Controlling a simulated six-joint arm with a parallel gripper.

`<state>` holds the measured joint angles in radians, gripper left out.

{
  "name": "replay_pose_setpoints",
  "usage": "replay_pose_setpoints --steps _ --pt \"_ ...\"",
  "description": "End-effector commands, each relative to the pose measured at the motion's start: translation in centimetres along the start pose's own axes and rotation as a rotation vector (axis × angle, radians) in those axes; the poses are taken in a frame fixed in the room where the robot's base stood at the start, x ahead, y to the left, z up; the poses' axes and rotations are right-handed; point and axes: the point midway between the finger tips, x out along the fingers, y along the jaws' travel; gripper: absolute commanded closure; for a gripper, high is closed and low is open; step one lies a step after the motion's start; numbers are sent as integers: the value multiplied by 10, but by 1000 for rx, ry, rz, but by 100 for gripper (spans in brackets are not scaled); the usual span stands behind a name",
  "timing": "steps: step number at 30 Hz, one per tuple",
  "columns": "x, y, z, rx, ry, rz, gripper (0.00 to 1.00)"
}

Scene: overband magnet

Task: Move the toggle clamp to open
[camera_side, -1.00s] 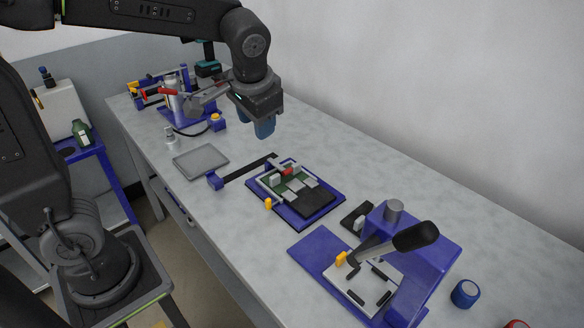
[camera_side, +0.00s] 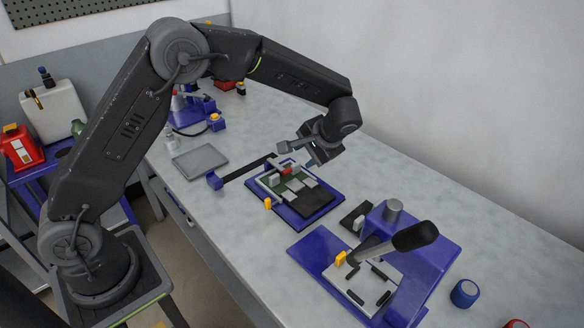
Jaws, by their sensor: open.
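A blue fixture plate (camera_side: 330,207) lies mid-table with a green board, pale blocks and a black block on it. A small red-tipped piece (camera_side: 287,171) at the plate's far edge looks like the toggle clamp's handle. It is too small to tell whether the clamp is open or closed. My gripper (camera_side: 314,154) is above and behind the fixture's far edge, tilted. It looks empty and apart from the red piece. Its fingers are mostly hidden by its own body.
A black bar with a blue end block (camera_side: 215,181) lies left of the fixture, and a grey tray (camera_side: 200,161) beyond it. A blue press (camera_side: 433,250) with a black-knobbed lever stands at front right. The table behind the fixture, toward the wall, is clear.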

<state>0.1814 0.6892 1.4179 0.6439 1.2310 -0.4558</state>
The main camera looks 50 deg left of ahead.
Motion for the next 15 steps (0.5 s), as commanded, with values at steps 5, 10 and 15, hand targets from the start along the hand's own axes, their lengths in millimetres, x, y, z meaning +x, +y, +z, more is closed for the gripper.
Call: replay_pose_setpoints --steps 5,10,15 --pt "40 0 1 0 -5 1 58" --pt "71 0 1 1 -4 2 58" --pt "90 0 0 0 -2 2 58"
